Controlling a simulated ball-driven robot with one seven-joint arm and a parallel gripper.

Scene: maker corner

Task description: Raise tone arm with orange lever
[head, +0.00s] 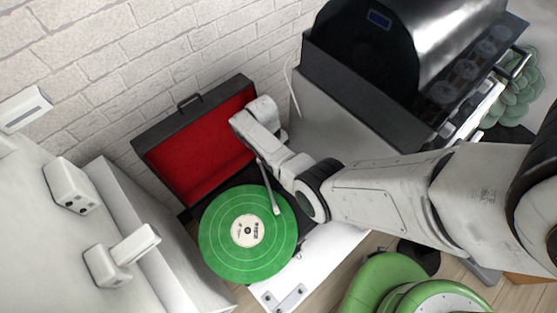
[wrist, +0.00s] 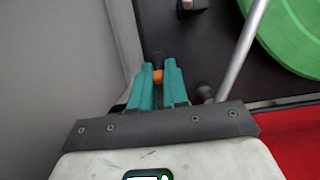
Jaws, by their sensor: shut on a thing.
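The record player is a black case with a red-lined open lid (head: 190,150) and a green record (head: 222,232). The silver tone arm (head: 268,185) reaches over the record's right edge; whether it touches is unclear. The wrist view shows the tone arm (wrist: 240,55) slanting right of my gripper, beside part of the record (wrist: 292,30). My gripper (wrist: 159,68) has teal fingers closed around the small orange lever (wrist: 158,76) on the black deck. In the head view my wrist and arm hide the fingers and the lever.
A grey cabinet (head: 325,115) bearing a large black machine (head: 365,50) stands close right of the case. A white brick wall (head: 90,50) is behind. White shelving with small white devices (head: 70,185) is at left. A green round seat (head: 385,285) is at the bottom.

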